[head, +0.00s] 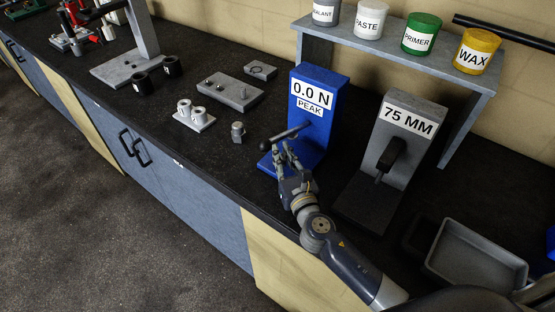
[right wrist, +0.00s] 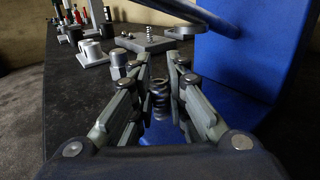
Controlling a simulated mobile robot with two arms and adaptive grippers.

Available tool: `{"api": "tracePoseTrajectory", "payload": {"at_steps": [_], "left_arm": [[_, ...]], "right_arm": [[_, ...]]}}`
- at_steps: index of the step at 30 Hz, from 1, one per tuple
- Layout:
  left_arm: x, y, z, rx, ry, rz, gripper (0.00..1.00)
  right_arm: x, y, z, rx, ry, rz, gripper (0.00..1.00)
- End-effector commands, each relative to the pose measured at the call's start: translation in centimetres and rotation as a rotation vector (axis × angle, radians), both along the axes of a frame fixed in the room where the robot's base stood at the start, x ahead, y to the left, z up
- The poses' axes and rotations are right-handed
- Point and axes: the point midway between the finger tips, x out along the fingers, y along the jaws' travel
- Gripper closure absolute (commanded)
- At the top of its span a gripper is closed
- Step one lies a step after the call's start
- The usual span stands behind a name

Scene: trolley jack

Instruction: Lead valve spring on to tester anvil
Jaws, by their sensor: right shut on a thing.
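The valve spring (right wrist: 160,102) is a small metal coil, upright between the fingertips of my right gripper (right wrist: 159,92) in the right wrist view. That gripper (head: 284,152) is shut on it, over the front of the blue tester (head: 318,118). The tester reads 0.0 N PEAK and has a dark lever (head: 287,136) above my fingers. Its blue base (right wrist: 172,132) shows below the spring. The anvil is hidden by my fingers, so I cannot tell whether the spring touches it. My left gripper is not in view.
A grey 75 MM stand (head: 403,137) is right of the tester. A grey tray (head: 478,258) lies farther right. A small metal fitting (head: 238,132), white holders (head: 193,115) and a grey block (head: 228,90) stand to the left. A shelf (head: 400,55) with labelled pots is behind.

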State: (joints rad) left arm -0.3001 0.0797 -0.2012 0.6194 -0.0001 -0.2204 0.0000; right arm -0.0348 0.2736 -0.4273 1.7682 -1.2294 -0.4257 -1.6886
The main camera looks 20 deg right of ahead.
Motion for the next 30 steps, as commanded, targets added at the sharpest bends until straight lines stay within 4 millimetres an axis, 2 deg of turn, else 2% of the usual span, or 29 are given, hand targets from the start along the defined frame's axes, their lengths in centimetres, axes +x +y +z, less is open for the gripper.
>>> {"api": "tracePoseTrajectory", "payload": {"at_steps": [15,30], "left_arm": [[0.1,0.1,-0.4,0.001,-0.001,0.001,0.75],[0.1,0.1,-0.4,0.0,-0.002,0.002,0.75]], "right_arm": [[2.2,-2.9,-0.5,-0.001,-0.001,-0.001,1.0],[2.5,-3.3,-0.5,-0.001,-0.002,-0.003,1.0]]}}
